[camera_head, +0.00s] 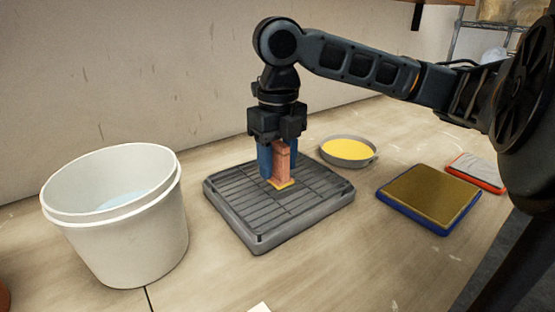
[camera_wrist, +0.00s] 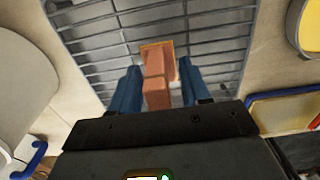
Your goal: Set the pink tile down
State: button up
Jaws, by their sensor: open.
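The pink tile (camera_head: 281,161) stands upright on the grey slatted rack (camera_head: 238,217) in the head view, with a yellow strip at its foot. The tile also shows in the wrist view (camera_wrist: 157,92), over the rack's bars. My gripper (camera_head: 277,163) points down over the rack, its blue fingers on either side of the tile. In the wrist view the fingers (camera_wrist: 157,88) are apart, with a gap visible on each side of the tile. The tile's far side is hidden.
A white bucket (camera_head: 150,245) with pale blue contents stands left of the rack. A grey bowl (camera_head: 349,163) with yellow contents stands behind right. A blue-edged board (camera_head: 430,196) and a red-edged pale item (camera_head: 478,171) lie to the right. The bench front is mostly clear.

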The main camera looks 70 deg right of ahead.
notch_tip(320, 180, up, 12)
jog(key=shift+r+p, duration=0.1)
jog(key=shift+p, duration=0.55)
dwell(0.3)
